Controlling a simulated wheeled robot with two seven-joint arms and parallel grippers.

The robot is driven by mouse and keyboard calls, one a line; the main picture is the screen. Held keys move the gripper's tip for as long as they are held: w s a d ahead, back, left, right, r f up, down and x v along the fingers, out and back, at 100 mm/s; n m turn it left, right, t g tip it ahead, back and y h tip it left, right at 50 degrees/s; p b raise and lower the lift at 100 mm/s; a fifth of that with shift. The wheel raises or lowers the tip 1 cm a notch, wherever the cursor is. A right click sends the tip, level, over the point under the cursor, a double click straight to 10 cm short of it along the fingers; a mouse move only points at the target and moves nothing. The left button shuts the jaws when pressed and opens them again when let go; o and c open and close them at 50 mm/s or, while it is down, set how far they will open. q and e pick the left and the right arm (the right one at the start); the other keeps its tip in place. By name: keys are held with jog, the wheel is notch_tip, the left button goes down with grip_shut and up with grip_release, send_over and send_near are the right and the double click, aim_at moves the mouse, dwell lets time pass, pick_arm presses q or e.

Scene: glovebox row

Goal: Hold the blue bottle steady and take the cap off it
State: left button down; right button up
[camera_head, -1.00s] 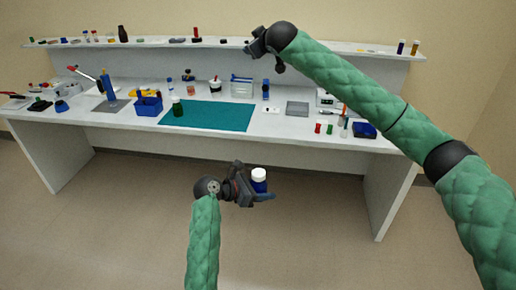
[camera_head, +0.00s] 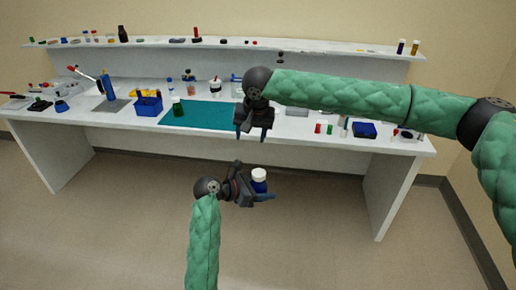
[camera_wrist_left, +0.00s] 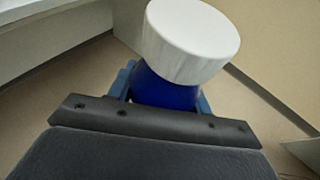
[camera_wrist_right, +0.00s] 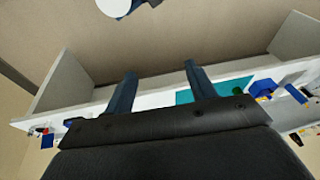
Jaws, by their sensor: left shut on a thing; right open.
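The blue bottle (camera_head: 259,187) with its white cap (camera_head: 259,174) is held in front of the table, above the floor. My left gripper (camera_head: 262,194) is shut on the bottle's body. In the left wrist view the cap (camera_wrist_left: 190,40) sits on top of the blue bottle (camera_wrist_left: 165,92), between the fingers and clear of them. My right gripper (camera_head: 254,138) is open and empty, above the bottle and apart from it, with its fingers pointing down. In the right wrist view its fingers (camera_wrist_right: 160,85) are spread, and part of the white cap (camera_wrist_right: 115,6) shows at the top edge.
The white table (camera_head: 100,132) stands behind, with a teal mat (camera_head: 205,118), a green bottle (camera_head: 178,107), a blue bin (camera_head: 148,104) and a blue tray (camera_head: 364,130) on it. A shelf (camera_head: 310,46) runs along the back. The space around the held bottle is free.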

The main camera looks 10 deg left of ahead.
aim_at(258, 171)
jog(key=s+m, duration=0.1)
jog(key=m, duration=0.1)
jog(key=s+d+m+g, duration=0.1)
jog(key=s+m, duration=0.1)
jog(key=s+f+m+g+h, duration=0.1)
jog(key=s, duration=0.1)
jog(key=shift+d+m, duration=0.35)
jog(key=shift+m, duration=0.05)
jog(key=shift+s+d+m+g+h, duration=0.15)
jog(key=shift+s+d+m+g, duration=0.05)
jog(key=shift+m, duration=0.4)
jog(key=shift+s+d+m+g+h, duration=0.15)
jog(key=shift+d+m+g, duration=0.05)
jog(key=shift+m, duration=0.4)
jog(key=shift+d+f+m, duration=0.1)
jog(key=shift+d+m, duration=0.05)
jog(key=shift+m, duration=0.95)
jog(key=shift+f, duration=3.9)
jog(key=shift+w, duration=0.1)
jog(key=c, duration=1)
jog(key=n, duration=0.7)
jog(key=shift+a+r, duration=0.1)
jog(key=shift+a, duration=0.15)
jog(key=n, duration=0.6)
jog(key=shift+n, duration=0.3)
